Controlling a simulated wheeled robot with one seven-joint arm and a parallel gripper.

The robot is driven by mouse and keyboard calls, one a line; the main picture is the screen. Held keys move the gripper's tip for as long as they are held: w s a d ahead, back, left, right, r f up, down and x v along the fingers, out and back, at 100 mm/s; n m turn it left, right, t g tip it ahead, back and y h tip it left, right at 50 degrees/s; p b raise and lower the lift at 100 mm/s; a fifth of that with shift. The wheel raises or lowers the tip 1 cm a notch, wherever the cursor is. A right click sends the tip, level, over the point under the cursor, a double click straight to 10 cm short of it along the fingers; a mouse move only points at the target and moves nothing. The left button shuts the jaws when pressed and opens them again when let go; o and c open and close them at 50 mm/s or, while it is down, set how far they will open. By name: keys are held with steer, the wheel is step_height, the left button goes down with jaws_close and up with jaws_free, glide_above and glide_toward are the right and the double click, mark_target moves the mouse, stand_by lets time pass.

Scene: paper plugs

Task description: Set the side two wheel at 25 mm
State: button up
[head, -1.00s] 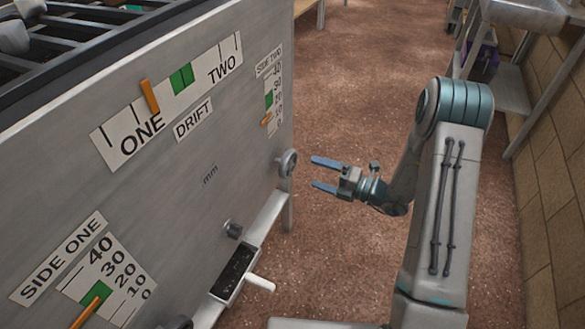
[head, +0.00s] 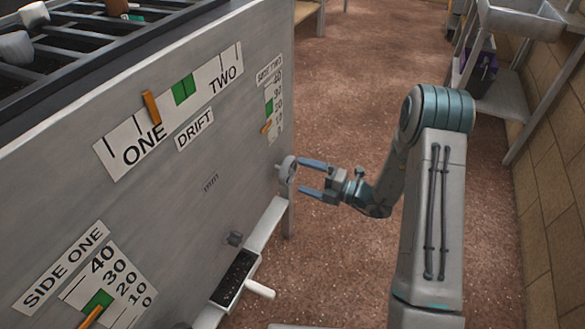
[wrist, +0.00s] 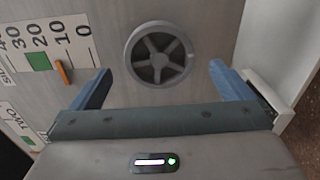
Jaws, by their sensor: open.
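The side two wheel (head: 287,168) is a small grey spoked handwheel near the right edge of the machine's front panel. It shows face-on in the wrist view (wrist: 160,55), centred between my fingers. My gripper (head: 301,176) is open and empty, its blue fingertips close in front of the wheel; I cannot tell whether they touch it. The side two scale (head: 271,104) is above the wheel and also shows in the wrist view (wrist: 38,38). Its orange pointer (wrist: 63,72) stands near the 10 mark, below the green band (wrist: 38,62).
The side one scale (head: 105,278) and the drift scale (head: 170,105) are on the same panel. Brown floor lies open to the right; a metal sink stand (head: 510,100) is at the back right.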

mark_target(292, 172)
steer(key=m+p, duration=0.6)
steer(key=p, duration=0.1)
steer(key=shift+r, duration=0.4)
steer(key=shift+m+p, duration=0.95)
steer(key=shift+m, duration=0.15)
steer(key=shift+f+m+p, duration=0.1)
steer(key=shift+m+p, duration=0.3)
steer(key=shift+m, duration=0.2)
steer(key=shift+f+m, duration=0.25)
steer(key=shift+m, duration=0.35)
steer(key=shift+p, duration=0.3)
steer(key=shift+w+a, duration=0.1)
steer(key=shift+x, duration=1.9)
